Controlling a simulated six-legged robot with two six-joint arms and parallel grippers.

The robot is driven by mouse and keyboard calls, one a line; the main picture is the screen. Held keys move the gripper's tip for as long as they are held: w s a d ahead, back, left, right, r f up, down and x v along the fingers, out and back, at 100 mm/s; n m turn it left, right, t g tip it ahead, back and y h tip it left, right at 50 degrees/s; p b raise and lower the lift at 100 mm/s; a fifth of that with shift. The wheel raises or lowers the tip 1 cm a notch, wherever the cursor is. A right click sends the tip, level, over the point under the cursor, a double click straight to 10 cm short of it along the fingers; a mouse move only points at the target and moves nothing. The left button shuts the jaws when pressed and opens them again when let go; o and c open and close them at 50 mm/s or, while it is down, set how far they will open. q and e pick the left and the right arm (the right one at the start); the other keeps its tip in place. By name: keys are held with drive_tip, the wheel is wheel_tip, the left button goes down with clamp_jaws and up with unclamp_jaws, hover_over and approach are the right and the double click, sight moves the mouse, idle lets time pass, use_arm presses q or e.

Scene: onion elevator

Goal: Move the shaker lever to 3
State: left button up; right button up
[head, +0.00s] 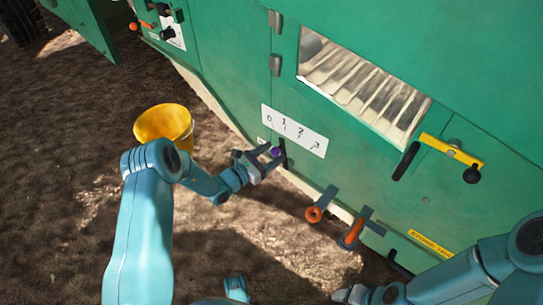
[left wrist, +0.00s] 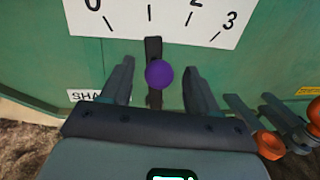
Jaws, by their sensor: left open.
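The shaker lever is a dark bar with a purple knob (head: 276,152), and it shows closer in the left wrist view (left wrist: 159,74). The bar stands upright just under the 1 mark of the white scale plate (left wrist: 165,15). The plate, numbered 0 to 3 (head: 294,130), is on the green machine wall. My left gripper (head: 271,154) is open, with one finger on each side of the knob and a gap on both sides. A partly hidden "SHA" label (left wrist: 88,96) sits behind the left finger. My right gripper (head: 350,294) is at the bottom edge, its jaws unclear.
Two orange-ended levers (head: 314,214) (head: 352,232) stick out to the right of the shaker lever. A yellow bar with black handles (head: 451,150) is on the wall further right. A yellow bucket (head: 164,122) stands on the soil at left.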

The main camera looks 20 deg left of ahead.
use_arm(q)
drive_tip(key=shift+w+d, duration=0.1)
drive_tip(key=shift+w, duration=0.15)
clamp_jaws()
